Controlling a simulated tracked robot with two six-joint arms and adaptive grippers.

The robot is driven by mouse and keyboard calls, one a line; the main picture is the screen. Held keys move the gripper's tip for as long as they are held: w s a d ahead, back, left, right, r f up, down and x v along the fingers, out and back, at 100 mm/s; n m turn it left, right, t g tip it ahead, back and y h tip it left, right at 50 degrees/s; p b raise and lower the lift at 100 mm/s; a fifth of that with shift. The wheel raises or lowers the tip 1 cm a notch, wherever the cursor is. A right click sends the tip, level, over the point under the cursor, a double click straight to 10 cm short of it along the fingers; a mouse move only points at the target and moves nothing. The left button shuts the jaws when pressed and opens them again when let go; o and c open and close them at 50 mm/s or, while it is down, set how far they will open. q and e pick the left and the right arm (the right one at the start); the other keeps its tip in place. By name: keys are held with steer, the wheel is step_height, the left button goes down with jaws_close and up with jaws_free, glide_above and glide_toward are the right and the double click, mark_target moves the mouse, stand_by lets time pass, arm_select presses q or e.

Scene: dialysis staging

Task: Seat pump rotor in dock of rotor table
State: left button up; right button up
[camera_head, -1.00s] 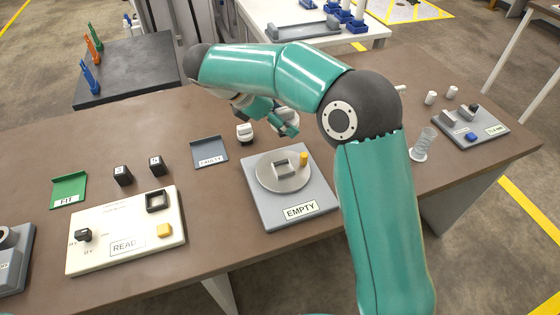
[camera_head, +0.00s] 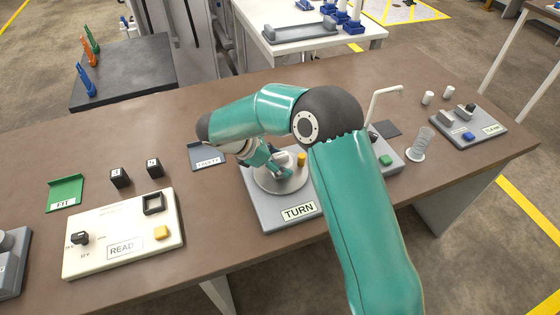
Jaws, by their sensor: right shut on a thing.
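The rotor table (camera_head: 298,213) is a grey plate with a round metal disc (camera_head: 265,187) and a yellow post (camera_head: 301,159) on the disc's far side. Its front label reads TURN. My right gripper (camera_head: 284,170) is low over the middle of the disc, where the dock is. It is shut on the pump rotor, which is mostly hidden by the fingers and the arm. I cannot tell how deep the rotor sits in the dock. My left gripper is not in view.
A grey FAULTY tray (camera_head: 204,158) and a green FIT tray (camera_head: 66,190) lie to the left. Two black blocks stand behind the cream READ panel (camera_head: 120,240). A device with a green button (camera_head: 385,160) and a clear coiled cylinder (camera_head: 419,143) are at right.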

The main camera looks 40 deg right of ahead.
steer(key=o, duration=1.3)
steer(key=shift+r, duration=0.1)
steer(key=v, duration=1.2)
